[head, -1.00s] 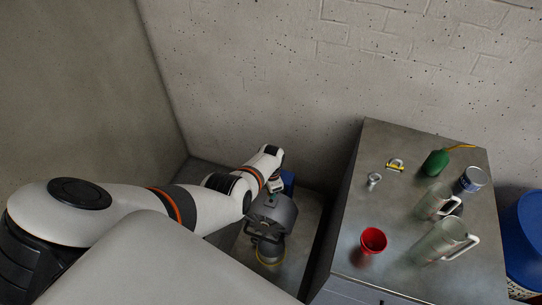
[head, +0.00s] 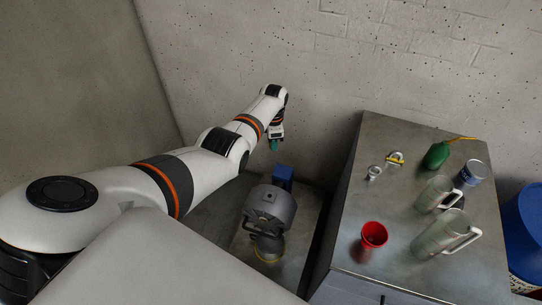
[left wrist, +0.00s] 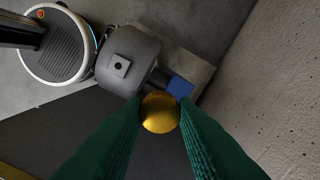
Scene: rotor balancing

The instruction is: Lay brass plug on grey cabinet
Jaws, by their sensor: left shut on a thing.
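My left gripper (head: 273,146) is raised near the back wall, above and beyond the grey machine, to the left of the cabinet. In the left wrist view its green fingers (left wrist: 160,135) are shut on a round brass plug (left wrist: 160,113). The plug cannot be made out in the head view. The grey cabinet (head: 345,240) stands to the right, with several things on its metal top. My right gripper is not in view.
The grey machine (head: 270,207) with a blue block (head: 283,175) stands left of the cabinet. On the cabinet are a red cup (head: 373,235), a green oil can (head: 436,155), a tin (head: 473,173), two clear jugs (head: 435,193) and small shackles (head: 395,159). The cabinet top's left middle is bare.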

